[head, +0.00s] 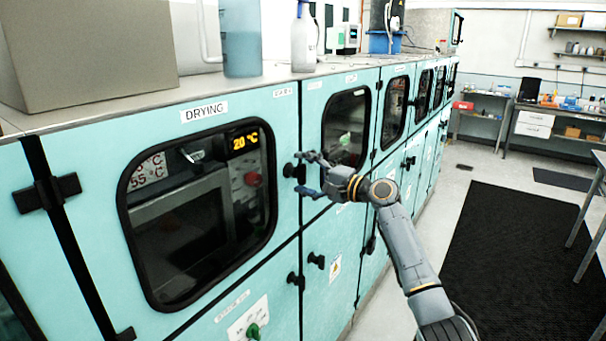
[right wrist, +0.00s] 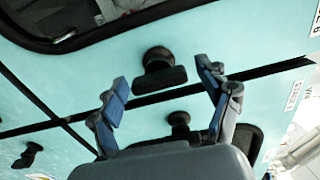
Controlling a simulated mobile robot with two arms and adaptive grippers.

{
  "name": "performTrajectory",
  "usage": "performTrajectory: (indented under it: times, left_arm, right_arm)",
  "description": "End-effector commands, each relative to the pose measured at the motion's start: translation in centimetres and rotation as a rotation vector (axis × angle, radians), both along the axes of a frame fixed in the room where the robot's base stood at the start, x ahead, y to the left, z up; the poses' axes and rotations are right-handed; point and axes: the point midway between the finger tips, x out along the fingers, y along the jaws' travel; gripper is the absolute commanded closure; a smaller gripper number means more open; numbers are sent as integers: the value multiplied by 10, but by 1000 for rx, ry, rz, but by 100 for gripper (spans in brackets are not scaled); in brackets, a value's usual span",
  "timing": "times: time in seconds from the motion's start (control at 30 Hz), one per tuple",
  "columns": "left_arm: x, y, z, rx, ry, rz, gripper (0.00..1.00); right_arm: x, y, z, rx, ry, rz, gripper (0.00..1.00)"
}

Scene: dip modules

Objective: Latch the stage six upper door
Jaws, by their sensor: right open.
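The stage six upper door is the large turquoise door (head: 90,160) marked DRYING, with a dark window, at the left of the head view. It looks closed, flush with the neighbouring panel. Its black latch knob (head: 290,170) sits at its right edge by the seam. The latch also shows in the right wrist view (right wrist: 160,70), with a bar across its front. My right gripper (head: 303,175) is open at the latch. In the right wrist view its fingers (right wrist: 163,78) stand on either side of the latch, apparently not closed on it. My left gripper is out of view.
A second black knob (right wrist: 178,120) sits across the seam on the neighbouring door. Lower doors have more knobs (head: 293,280). A cardboard box (head: 90,50), a blue beaker (head: 242,45) and a bottle (head: 304,40) stand on top. The floor with the black mat (head: 500,260) is clear.

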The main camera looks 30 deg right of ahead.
Motion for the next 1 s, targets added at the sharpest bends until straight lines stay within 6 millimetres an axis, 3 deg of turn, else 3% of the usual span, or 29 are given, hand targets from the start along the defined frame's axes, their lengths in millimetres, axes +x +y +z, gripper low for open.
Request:
performTrajectory:
  times: [0.17,0.6,0.8,1.0]
  left_arm:
    - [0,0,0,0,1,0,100]
    - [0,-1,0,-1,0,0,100]
    - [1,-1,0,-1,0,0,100]
    - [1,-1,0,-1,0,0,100]
  right_arm:
    - [-17,-7,-2,-2,1,-1,23]
    - [-95,-40,-1,1,1,-1,23]
    - [-109,-46,-1,0,1,-1,23]
    - [-111,-47,0,0,-1,-1,23]
